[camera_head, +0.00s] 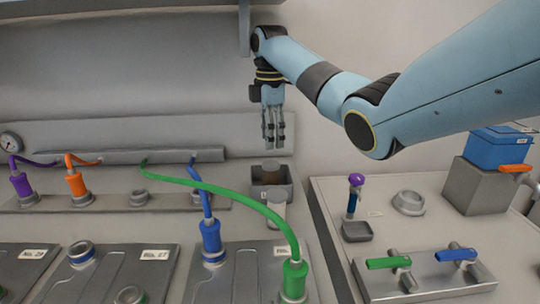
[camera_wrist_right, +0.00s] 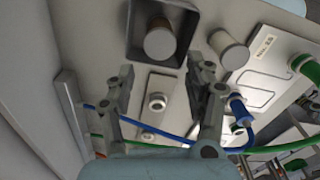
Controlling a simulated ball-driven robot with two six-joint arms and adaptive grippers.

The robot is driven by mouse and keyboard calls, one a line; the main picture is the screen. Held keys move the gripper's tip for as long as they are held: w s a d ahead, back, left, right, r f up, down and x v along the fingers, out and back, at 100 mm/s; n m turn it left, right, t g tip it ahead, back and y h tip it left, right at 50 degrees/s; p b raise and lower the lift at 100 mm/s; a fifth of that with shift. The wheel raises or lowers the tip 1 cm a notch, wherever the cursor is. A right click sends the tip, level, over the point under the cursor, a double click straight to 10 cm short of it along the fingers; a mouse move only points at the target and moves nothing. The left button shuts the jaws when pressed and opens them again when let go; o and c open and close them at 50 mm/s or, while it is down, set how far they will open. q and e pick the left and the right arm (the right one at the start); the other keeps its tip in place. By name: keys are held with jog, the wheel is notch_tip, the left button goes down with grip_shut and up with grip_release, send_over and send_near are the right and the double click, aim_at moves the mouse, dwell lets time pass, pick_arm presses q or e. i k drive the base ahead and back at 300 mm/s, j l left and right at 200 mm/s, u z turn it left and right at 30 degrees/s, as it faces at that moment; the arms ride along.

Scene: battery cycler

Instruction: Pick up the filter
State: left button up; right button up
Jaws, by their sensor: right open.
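A white cylinder (camera_head: 276,210) stands just in front of the bin, partly behind the green cable, and shows in the wrist view (camera_wrist_right: 230,50). I cannot tell for sure which cylinder is the filter. Neither is touched. My left gripper is not in view.
A green cable (camera_head: 245,200) arches in front of the bin to a green plug (camera_head: 294,278). A blue plug (camera_head: 211,240) stands left of it. Purple and orange plugs are at left. A side bench at right holds a valve block (camera_head: 425,280) and blue box (camera_head: 495,148).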

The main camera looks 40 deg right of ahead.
aim_at(276, 197)
jog(key=k, duration=1.5)
